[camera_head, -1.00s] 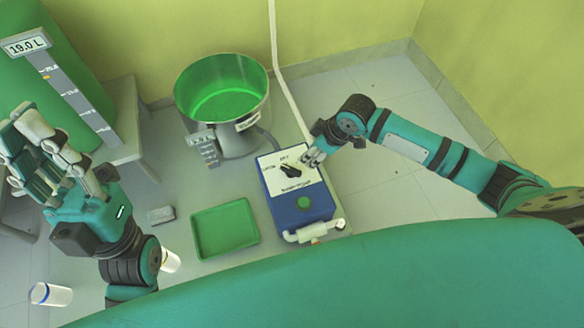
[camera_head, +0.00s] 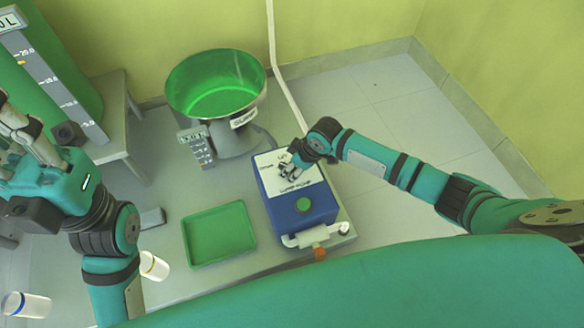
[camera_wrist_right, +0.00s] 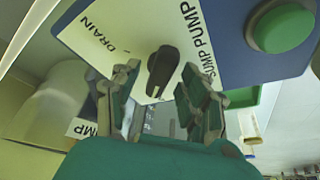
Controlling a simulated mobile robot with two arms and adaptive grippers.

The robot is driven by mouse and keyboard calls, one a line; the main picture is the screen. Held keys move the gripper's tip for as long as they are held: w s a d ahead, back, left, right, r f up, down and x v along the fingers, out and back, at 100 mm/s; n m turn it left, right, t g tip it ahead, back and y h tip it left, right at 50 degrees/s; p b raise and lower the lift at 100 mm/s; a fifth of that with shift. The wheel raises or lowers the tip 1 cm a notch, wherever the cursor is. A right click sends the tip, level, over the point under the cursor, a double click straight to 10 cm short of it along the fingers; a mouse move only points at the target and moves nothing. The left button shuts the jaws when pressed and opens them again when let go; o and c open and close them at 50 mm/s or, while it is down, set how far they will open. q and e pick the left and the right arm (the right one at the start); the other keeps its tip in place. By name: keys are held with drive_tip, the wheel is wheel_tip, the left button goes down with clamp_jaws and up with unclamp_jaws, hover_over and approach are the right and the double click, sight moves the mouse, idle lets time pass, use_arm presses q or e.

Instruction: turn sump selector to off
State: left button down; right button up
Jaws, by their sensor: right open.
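The sump pump box (camera_head: 318,207) is blue with a white label plate on top. Its sump selector, a black elongated knob (camera_wrist_right: 162,68), shows in the right wrist view on the plate, near the words DRAIN and SUMP PUMP. A pale mark shows near its lower end; I cannot tell exactly which setting it points at. My right gripper (camera_head: 287,168) is over the plate and hides the knob in the head view. In the right wrist view its open fingers (camera_wrist_right: 163,97) stand either side of the knob, with gaps visible. My left gripper (camera_head: 12,135) is cut off at the left edge.
A green button (camera_head: 304,204) sits on the box's front part. A steel sump vessel (camera_head: 218,95) with green inside stands behind, a small reading display (camera_head: 197,148) beside it. A green tray (camera_head: 219,234) lies left of the box.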

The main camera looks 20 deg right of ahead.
clamp_jaws()
idle(0.4)
